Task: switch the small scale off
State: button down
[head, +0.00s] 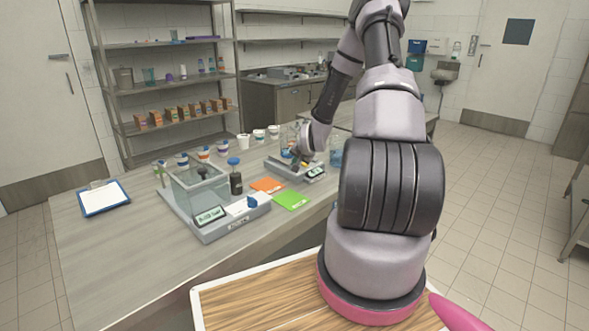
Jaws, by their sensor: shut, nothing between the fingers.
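The small scale (284,171) stands on the bench, past the middle of its length, with its little display (316,173) at its front right. My gripper (299,163) is shut and empty, pointing down at the scale close behind the display. I cannot tell whether the fingertips touch it. The gripper and wrist hide part of the scale, and its switch cannot be made out. The display is too small to read.
A larger scale (235,224) with a glass housing and lit display stands nearer on the bench (120,255). Orange (268,185) and green (292,200) cards lie between the scales. A dark bottle (236,182), tubs and a clipboard (104,198) stand or lie around.

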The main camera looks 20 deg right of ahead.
jog(key=shift+f, duration=0.2)
jog(key=shift+r, duration=0.65)
dwell(0.3)
jog(key=shift+r, duration=3.05)
